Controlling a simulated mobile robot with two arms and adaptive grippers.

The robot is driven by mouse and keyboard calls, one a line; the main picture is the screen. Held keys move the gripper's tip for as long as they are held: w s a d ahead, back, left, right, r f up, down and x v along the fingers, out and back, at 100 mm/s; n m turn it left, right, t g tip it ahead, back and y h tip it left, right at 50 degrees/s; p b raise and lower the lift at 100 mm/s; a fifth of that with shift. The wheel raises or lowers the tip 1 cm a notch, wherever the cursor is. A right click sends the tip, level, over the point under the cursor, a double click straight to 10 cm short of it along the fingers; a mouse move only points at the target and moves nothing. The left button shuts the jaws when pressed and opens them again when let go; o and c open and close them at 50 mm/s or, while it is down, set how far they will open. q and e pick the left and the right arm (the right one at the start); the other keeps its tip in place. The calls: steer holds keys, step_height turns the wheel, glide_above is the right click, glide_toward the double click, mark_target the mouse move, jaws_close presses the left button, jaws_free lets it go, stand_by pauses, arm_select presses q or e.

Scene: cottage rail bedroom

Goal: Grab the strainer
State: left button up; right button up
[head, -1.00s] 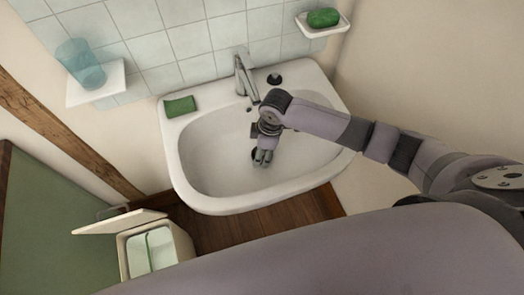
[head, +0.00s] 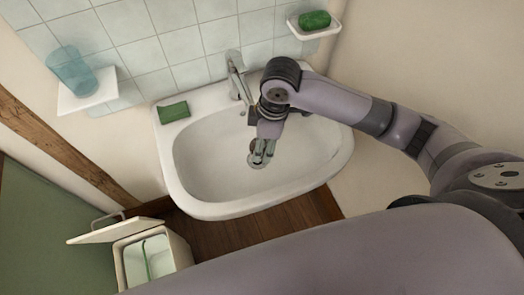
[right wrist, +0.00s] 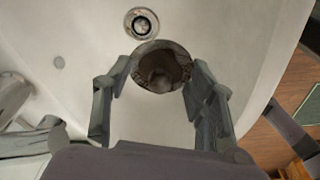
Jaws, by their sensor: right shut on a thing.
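The strainer (head: 256,162) is a small round metal cup. It also shows in the right wrist view (right wrist: 160,68), with its open top facing the camera. My right gripper (head: 263,151) is shut on it and points down into the white sink basin. In the right wrist view its two fingers (right wrist: 160,78) sit on either side of the strainer's rim. The strainer appears held above the basin floor, beside the drain hole (right wrist: 141,23), which is uncovered. My left gripper is not in view.
The white sink (head: 318,160) has a faucet (head: 236,73) at its back and a green sponge (head: 173,111) on its rim. A shelf (head: 93,97) holds a blue cup (head: 74,72). A soap dish (head: 318,32) holds green soap (head: 314,19). An open-lidded bin (head: 183,255) stands lower left.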

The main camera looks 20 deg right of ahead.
step_height(320, 180, up, 2)
steer(key=shift+r, duration=0.15)
steer(key=shift+r+p, duration=1.35)
steer(key=shift+p, duration=0.25)
